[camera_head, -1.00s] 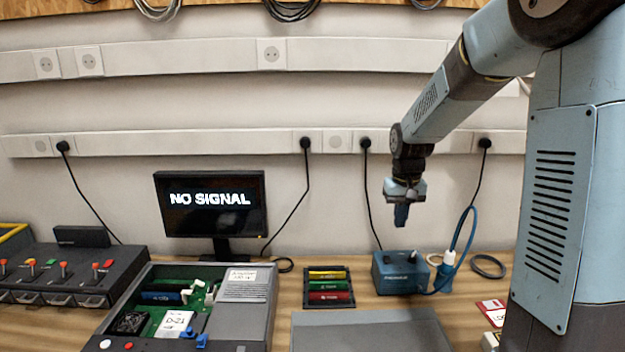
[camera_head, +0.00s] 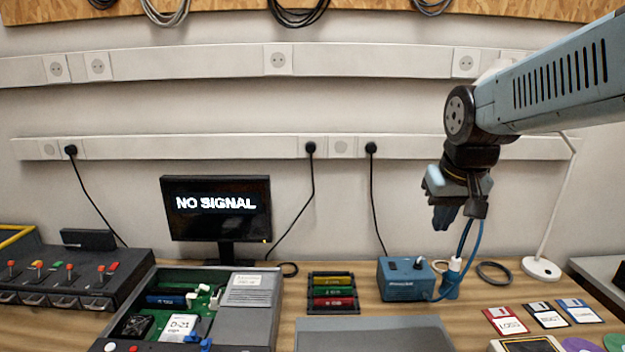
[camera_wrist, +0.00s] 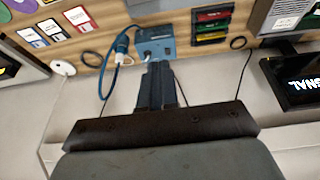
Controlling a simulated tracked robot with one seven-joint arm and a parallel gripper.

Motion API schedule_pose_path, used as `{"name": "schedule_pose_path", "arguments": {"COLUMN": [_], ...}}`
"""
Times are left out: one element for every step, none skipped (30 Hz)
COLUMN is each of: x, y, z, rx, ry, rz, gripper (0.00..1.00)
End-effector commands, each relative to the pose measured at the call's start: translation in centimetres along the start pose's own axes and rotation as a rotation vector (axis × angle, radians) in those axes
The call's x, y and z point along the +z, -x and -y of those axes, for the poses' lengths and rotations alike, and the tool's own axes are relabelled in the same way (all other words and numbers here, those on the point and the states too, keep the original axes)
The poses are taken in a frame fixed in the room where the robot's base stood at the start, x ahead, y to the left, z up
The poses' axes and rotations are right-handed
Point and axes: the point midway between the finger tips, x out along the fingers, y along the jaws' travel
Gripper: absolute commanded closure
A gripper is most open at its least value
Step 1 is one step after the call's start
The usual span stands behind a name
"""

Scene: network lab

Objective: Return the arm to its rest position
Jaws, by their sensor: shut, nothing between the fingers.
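My gripper (camera_head: 445,215) hangs from my arm in front of the wall, above the bench on the right side of the head view. Its fingers point down and are shut with nothing between them. In the wrist view my gripper (camera_wrist: 158,70) reaches toward the blue box, with the fingers together. The blue box (camera_head: 405,280) stands on the bench below my gripper, apart from it. A blue cable with a white plug (camera_head: 455,265) rises beside the box and passes behind my gripper.
A monitor (camera_head: 216,215) reading NO SIGNAL, an open computer case (camera_head: 250,305), and a rack of coloured modules (camera_head: 333,292) stand to the left. Several floppy disks (camera_head: 546,315) and a white lamp (camera_head: 541,268) are at right. Space above the bench is largely free.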

Motion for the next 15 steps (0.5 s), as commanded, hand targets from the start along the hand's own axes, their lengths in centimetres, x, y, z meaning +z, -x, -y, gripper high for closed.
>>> {"name": "schedule_pose_path", "arguments": {"x": [0.9,1.4,2.0,2.5,3.1,3.7,4.2,4.7,5.3,5.7,6.1,6.6,6.9,7.2,7.5], "y": [0.6,0.9,1.3,1.6,1.8,2.2,2.4,2.6,2.8,3.0,3.1,3.3,3.4,3.5,3.6], "z": [0.0,0.0,0.0,0.0,0.0,0.0,-0.1,-0.1,-0.1,-0.1,-0.1,-0.1,-0.1,-0.1,-0.1], "rx": [-0.002,-0.003,-0.004,-0.006,-0.007,-0.009,-0.01,-0.012,-0.014,-0.015,-0.016,-0.018,-0.019,-0.02,-0.022], "ry": [0.0,0.0,0.0,-0.001,-0.001,-0.002,-0.002,-0.003,-0.003,-0.003,-0.004,-0.004,-0.004,-0.004,-0.004], "rz": [-0.016,-0.024,-0.035,-0.042,-0.05,-0.061,-0.069,-0.076,-0.085,-0.093,-0.099,-0.106,-0.11,-0.116,-0.12], "gripper": [1.0,1.0,1.0,1.0,1.0,1.0,1.0,1.0,1.0,1.0,1.0,1.0,1.0,1.0,1.0]}}
